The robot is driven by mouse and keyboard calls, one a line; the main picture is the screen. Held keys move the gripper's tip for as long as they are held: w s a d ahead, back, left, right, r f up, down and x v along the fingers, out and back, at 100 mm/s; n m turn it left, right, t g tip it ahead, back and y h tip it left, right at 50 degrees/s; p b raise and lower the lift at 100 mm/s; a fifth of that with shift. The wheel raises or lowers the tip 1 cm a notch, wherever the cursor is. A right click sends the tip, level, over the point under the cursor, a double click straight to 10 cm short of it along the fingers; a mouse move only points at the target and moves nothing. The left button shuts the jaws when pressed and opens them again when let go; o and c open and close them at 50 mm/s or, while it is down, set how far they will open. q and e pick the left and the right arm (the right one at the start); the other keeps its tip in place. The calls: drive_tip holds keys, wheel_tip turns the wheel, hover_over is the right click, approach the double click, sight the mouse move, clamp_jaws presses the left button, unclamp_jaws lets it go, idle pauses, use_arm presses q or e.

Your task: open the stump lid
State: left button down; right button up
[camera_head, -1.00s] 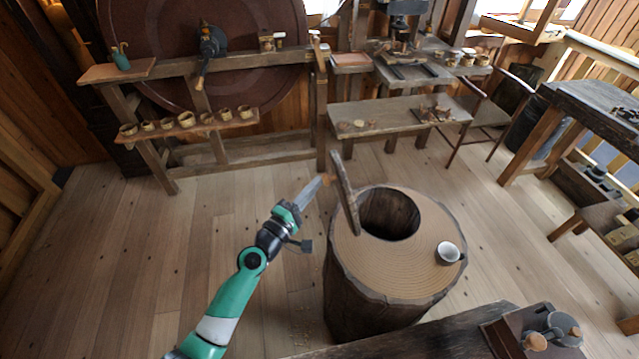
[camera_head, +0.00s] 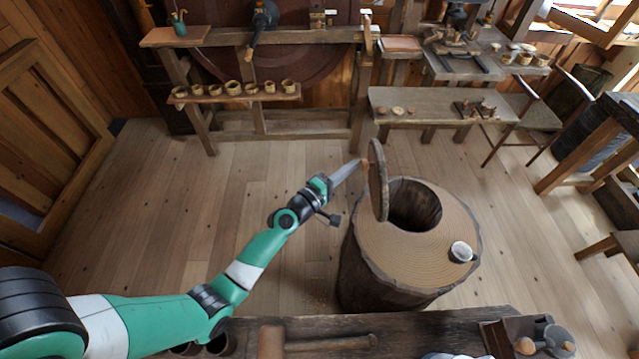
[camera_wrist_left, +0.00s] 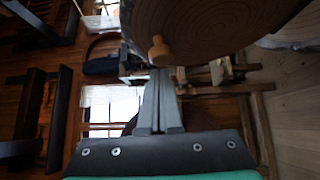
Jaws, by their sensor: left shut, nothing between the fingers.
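The wooden stump (camera_head: 385,270) stands on the floor with a round dark hole (camera_head: 415,205) open in its top. The round stump lid (camera_head: 378,190) stands on edge, nearly upright, at the left side of the hole. Its small knob (camera_head: 365,162) faces left, toward my arm. My left gripper (camera_head: 358,164) is shut and empty, its tips at or very near the knob; I cannot tell whether they touch. In the left wrist view the lid (camera_wrist_left: 200,25) and knob (camera_wrist_left: 159,51) show just beyond the shut fingers (camera_wrist_left: 160,78). My right gripper is out of view.
A white cup (camera_head: 461,252) sits on the stump's right side. A wooden bench (camera_head: 470,325) with a mallet (camera_head: 330,344) and a box of tools is in front. A low bench (camera_head: 440,105) stands behind. The floor left of the stump is clear.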

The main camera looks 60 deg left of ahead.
use_arm(q)
drive_tip(key=a+v, duration=0.1)
drive_tip(key=v, duration=1)
drive_tip(key=shift+s, duration=0.3)
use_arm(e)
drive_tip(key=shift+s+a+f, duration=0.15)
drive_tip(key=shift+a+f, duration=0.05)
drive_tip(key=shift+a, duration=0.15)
use_arm(q)
drive_tip(key=shift+a+f, duration=0.1)
